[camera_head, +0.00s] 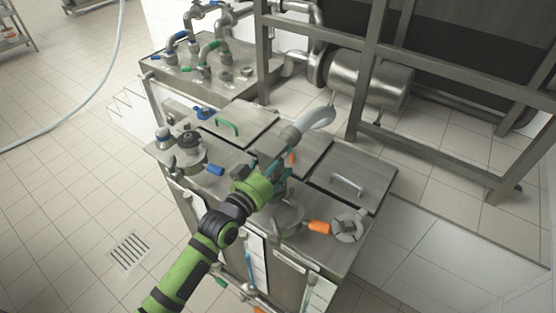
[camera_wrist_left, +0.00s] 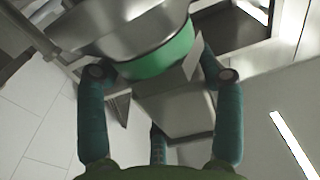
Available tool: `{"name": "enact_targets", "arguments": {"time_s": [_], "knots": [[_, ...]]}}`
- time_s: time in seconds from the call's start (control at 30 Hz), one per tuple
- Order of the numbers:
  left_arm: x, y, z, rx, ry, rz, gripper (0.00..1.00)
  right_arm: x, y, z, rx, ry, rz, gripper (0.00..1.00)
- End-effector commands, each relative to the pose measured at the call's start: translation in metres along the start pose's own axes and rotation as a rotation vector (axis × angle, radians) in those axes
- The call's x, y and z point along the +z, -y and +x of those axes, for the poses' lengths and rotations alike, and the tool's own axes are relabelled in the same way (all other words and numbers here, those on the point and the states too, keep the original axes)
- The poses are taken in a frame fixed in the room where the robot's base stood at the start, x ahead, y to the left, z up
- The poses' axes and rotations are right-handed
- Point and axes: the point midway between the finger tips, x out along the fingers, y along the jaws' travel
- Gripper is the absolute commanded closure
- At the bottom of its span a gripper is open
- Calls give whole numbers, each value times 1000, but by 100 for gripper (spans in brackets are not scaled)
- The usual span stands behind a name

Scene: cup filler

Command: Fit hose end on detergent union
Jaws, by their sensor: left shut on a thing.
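My left gripper (camera_head: 277,180) is shut on a steel hose end (camera_head: 290,136) above the steel machine top. A pale hose (camera_head: 319,117) bends away from its upper end. In the left wrist view the hose end (camera_wrist_left: 130,28) has a green band (camera_wrist_left: 160,60) between my teal fingers. A round steel fitting (camera_head: 287,217) sits on the top just below the gripper, partly hidden by it. Another round fitting (camera_head: 347,227) has an orange lever (camera_head: 319,227). A fitting with a dark top (camera_head: 188,141) stands at the left. I cannot tell which one is the detergent union. My right gripper is out of view.
Steel lids with a green handle (camera_head: 227,128) and a steel handle (camera_head: 347,184) cover the machine's back part. Pipes with coloured levers (camera_head: 209,55) stand behind at the left. A steel frame (camera_head: 362,70) and a cylinder (camera_head: 370,79) stand at the back right.

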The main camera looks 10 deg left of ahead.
Motion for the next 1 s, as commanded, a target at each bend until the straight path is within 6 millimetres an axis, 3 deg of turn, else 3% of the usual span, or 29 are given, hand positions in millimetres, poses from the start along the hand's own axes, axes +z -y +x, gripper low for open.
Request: {"name": "enact_targets", "arguments": {"time_s": [0.47, 0.5, 0.57, 1.0], "knots": [[6, 1, 1, 0, -11, 2, 91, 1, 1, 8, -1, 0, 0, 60], [6, 1, 1, 0, -12, 2, 29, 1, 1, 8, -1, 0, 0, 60], [6, 1, 1, 0, -11, 2, 5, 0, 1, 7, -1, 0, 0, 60], [14, 1, -4, 0, 8, -1, 5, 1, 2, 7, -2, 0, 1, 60]]}}
